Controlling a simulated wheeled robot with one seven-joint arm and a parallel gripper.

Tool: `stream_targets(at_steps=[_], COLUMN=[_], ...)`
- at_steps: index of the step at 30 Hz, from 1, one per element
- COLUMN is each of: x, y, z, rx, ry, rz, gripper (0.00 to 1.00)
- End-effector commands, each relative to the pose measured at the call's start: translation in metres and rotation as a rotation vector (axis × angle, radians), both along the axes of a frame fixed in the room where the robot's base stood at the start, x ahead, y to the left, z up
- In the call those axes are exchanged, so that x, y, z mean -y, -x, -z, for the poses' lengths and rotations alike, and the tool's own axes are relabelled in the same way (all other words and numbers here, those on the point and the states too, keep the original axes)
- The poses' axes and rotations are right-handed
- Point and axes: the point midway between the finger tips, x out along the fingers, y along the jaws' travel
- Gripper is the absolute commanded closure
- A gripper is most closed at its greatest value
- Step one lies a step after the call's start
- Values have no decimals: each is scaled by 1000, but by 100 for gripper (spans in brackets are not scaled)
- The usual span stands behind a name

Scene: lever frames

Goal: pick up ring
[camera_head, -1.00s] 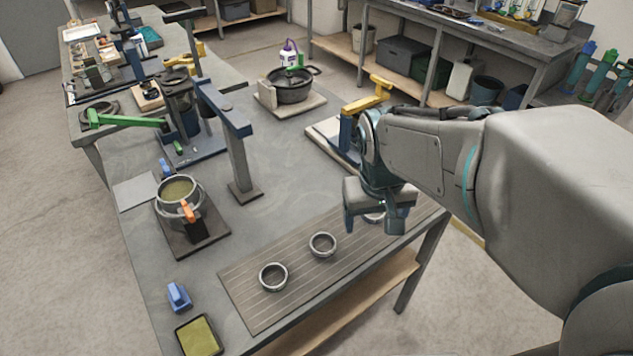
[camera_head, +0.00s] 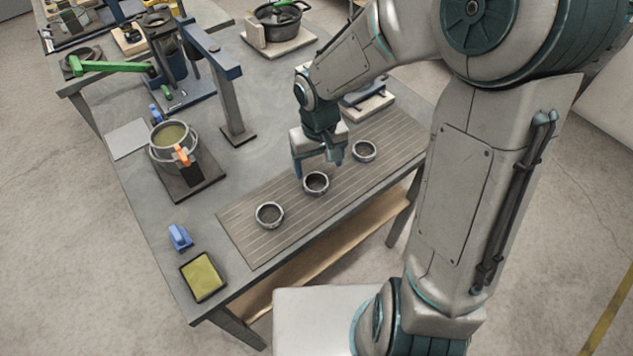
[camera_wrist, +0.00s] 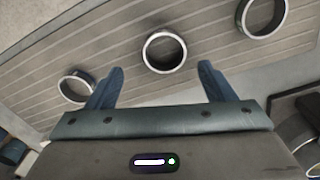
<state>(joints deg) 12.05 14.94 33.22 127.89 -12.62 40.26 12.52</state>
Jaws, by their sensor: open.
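Three grey metal rings stand in a row on a ribbed mat (camera_head: 243,240): the left ring (camera_head: 270,226), the middle ring (camera_head: 316,192) and the right ring (camera_head: 364,159). My gripper (camera_head: 316,163) is open and empty, above the mat and close to the middle ring. In the wrist view the middle ring (camera_wrist: 146,52) lies ahead of the gap between my fingertips (camera_wrist: 161,70), apart from them. Another ring (camera_wrist: 66,92) lies by the left finger, partly hidden behind it. A third ring (camera_wrist: 242,18) is at the upper right, cut by the frame edge.
A pot (camera_head: 172,152) with an orange-tipped handle stands on a dark base at left.

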Motion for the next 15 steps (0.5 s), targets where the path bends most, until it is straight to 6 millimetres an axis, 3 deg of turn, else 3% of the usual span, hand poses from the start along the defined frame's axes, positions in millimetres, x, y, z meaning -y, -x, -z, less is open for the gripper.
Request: stream_targets(at_steps=[5,15], x=[-1,-6], y=[1,2], z=[11,53], rx=[-1,-2], ry=[-1,0], rz=[-1,-1], gripper=[24,24])
